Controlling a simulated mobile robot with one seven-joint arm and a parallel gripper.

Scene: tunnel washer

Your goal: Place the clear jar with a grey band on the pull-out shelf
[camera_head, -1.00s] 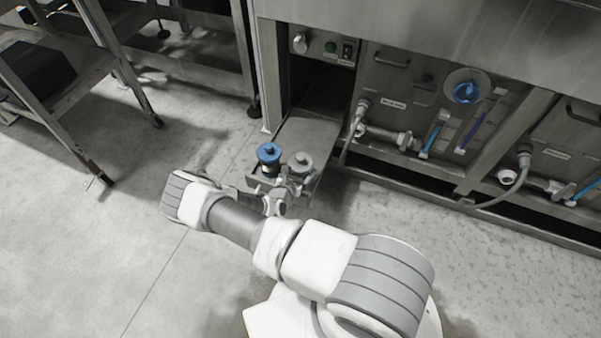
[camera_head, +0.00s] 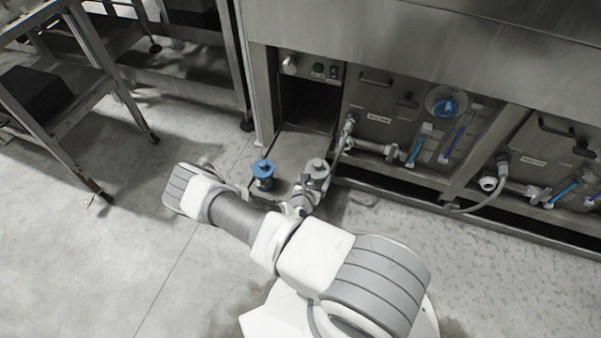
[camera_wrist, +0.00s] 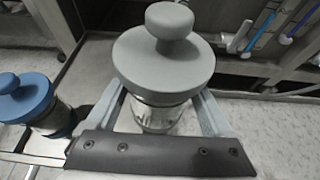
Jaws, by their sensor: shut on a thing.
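The clear jar with a grey band (camera_head: 317,171) has a grey lid with a round knob. In the wrist view the jar (camera_wrist: 160,115) sits upright between the fingers of my gripper (camera_wrist: 165,112), which is shut on it. The pull-out shelf (camera_head: 291,155) extends from an open bay in the machine. In the head view the jar is at the shelf's right side. I cannot tell whether its base touches the shelf. My gripper (camera_head: 309,186) reaches it from the front, and my arm hides part of the shelf's front.
A jar with a blue lid (camera_head: 263,174) stands on the shelf, left of the held jar, and shows in the wrist view (camera_wrist: 35,105). A hose and valve (camera_head: 350,137) are close on the right. A metal rack (camera_head: 75,95) stands at the left.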

